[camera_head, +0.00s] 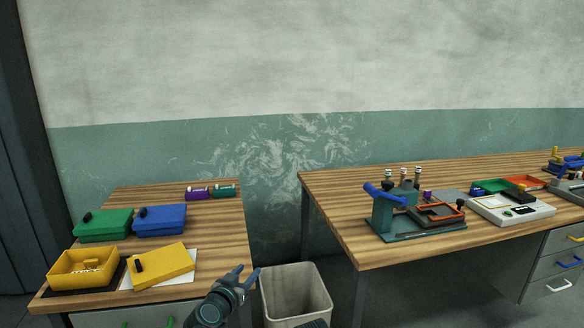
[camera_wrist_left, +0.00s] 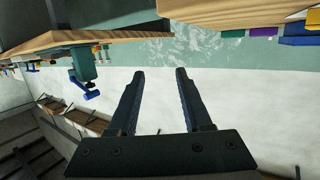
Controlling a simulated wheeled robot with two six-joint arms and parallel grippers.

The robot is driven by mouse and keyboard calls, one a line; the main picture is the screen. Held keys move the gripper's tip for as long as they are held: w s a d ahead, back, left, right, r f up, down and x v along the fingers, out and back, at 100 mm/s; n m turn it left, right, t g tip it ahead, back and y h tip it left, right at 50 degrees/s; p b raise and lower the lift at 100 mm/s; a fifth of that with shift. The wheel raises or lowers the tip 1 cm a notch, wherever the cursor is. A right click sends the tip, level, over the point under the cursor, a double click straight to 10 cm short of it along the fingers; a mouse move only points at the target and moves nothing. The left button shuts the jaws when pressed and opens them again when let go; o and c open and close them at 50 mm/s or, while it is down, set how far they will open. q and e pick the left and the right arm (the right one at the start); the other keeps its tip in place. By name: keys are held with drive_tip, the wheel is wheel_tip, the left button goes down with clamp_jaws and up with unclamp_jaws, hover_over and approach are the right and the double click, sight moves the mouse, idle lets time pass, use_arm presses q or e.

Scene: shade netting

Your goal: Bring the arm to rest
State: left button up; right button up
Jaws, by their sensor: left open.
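My left gripper (camera_head: 247,272) is at the bottom of the head view, in front of the left table's right end and just left of the bin. Its two fingers are spread apart with nothing between them. In the left wrist view the same gripper (camera_wrist_left: 160,72) shows both dark fingers apart and empty, with the wall behind them.
The left table (camera_head: 218,235) holds green (camera_head: 104,225) and blue (camera_head: 160,220) boxes, an open yellow box (camera_head: 84,279) and its lid (camera_head: 163,264). A grey bin (camera_head: 296,296) stands between tables. The right table (camera_head: 335,205) carries a clamp fixture (camera_head: 383,212) and trays.

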use_arm(q)
drive_tip(key=s+d+f+m+g+h+p, duration=0.1)
drive_tip(key=s+d+f+m+g+p, duration=0.1)
drive_tip(key=s+d+g+p, duration=0.25)
drive_tip(key=s+d+f+m+g+h+p, duration=0.1)
drive_tip(key=s+d+f+g, duration=0.1)
drive_tip(key=s+d+g, duration=0.35)
drive_tip(key=s+a+n+g+y+p, duration=0.2)
drive_tip(key=s+g+y+p, duration=0.3)
drive_tip(key=s, duration=0.9)
drive_tip(key=shift+s+a+f+y, duration=0.35)
drive_tip(key=shift+a+f+y, duration=0.1)
drive_tip(key=shift+y, duration=0.75)
use_arm(e)
wheel_tip(320, 180, up, 12)
drive_tip(key=shift+r, duration=0.2)
drive_tip(key=shift+f, duration=0.1)
